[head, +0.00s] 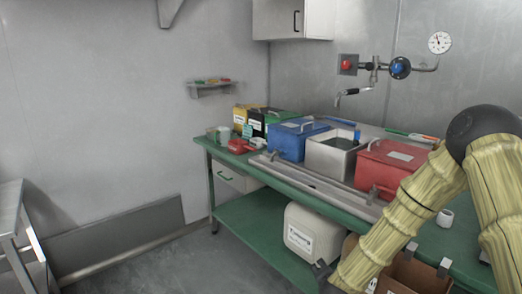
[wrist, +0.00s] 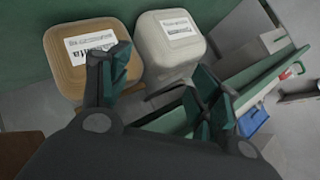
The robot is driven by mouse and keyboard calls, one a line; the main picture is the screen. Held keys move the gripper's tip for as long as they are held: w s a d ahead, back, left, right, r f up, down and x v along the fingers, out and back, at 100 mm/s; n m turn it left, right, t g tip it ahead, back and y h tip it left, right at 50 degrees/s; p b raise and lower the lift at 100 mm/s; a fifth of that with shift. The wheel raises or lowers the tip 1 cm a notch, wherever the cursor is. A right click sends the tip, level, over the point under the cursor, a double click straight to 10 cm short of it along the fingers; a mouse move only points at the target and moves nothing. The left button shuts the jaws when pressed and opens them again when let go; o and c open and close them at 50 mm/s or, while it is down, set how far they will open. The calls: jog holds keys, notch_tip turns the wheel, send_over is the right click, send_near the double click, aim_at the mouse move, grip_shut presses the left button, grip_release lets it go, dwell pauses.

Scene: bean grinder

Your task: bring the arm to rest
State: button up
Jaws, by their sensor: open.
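My gripper (wrist: 162,72) shows in the wrist view with its two dark green fingers spread apart and nothing between them. In that view a brown container (wrist: 70,70) with a white label lies beyond the left finger, and a white container (wrist: 160,62) lies beyond the gap between the fingers. Any contact with them cannot be told. In the head view my arm, in a yellowish ribbed sleeve, bends down in front of the right part of the green bench (head: 470,240).
A white cup (head: 445,218) is right of my forearm. Floor at left (head: 150,270) is clear.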

jog(key=s+f+n+g+y+b, duration=0.1)
jog(key=s+f+n+g, duration=0.2)
jog(key=s+f, duration=0.75)
jog(key=s+f+n+g+b, duration=0.1)
jog(key=s+f+n+g, duration=0.35)
jog(key=s, duration=1.05)
jog(key=s+f+n+g+y+b, duration=0.1)
jog(key=s+f+n, duration=0.1)
jog(key=s+f, duration=0.85)
jog(key=s+d+n+g+b, duration=0.1)
jog(key=s+g, duration=0.1)
jog(key=s, duration=0.9)
notch_tip(320, 180, up, 16)
jog(key=p, duration=1.6)
jog(key=shift+d+n, duration=0.1)
jog(key=shift+n, duration=0.15)
